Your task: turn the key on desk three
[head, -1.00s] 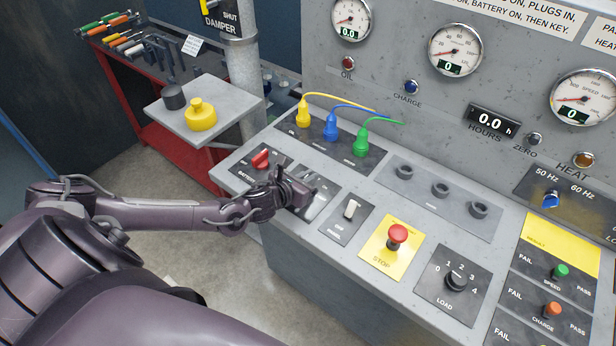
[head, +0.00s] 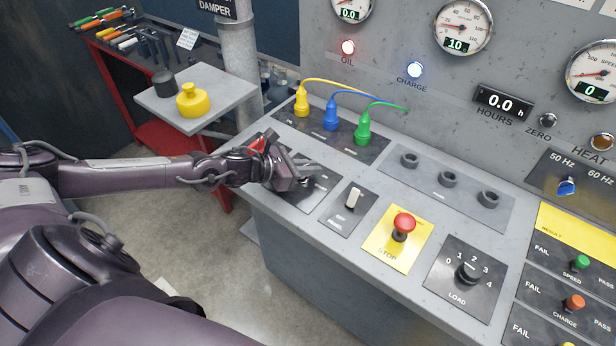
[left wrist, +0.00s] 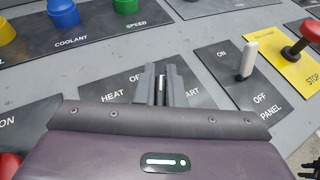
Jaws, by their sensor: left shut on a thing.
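The key (left wrist: 161,84) shows as a thin pale sliver between my left gripper's fingers in the left wrist view. It stands at the switch plate (left wrist: 118,92) lettered HEAT, OFF and a partly covered START. My left gripper (head: 294,181) is shut on the key, low over the desk; the fingers also show in the left wrist view (left wrist: 160,80). In the head view the gripper hides the key, so its exact angle cannot be told. My right gripper is not in view. The red OIL lamp (head: 348,47) and blue CHARGE lamp (head: 414,70) are lit.
A red battery knob (head: 258,144) is partly behind my gripper. The white panel switch (head: 353,198), red stop button (head: 404,224) and load knob (head: 468,273) lie to the right. Yellow, blue and green plugs (head: 331,118) stand behind. A side shelf holds a yellow object (head: 190,101).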

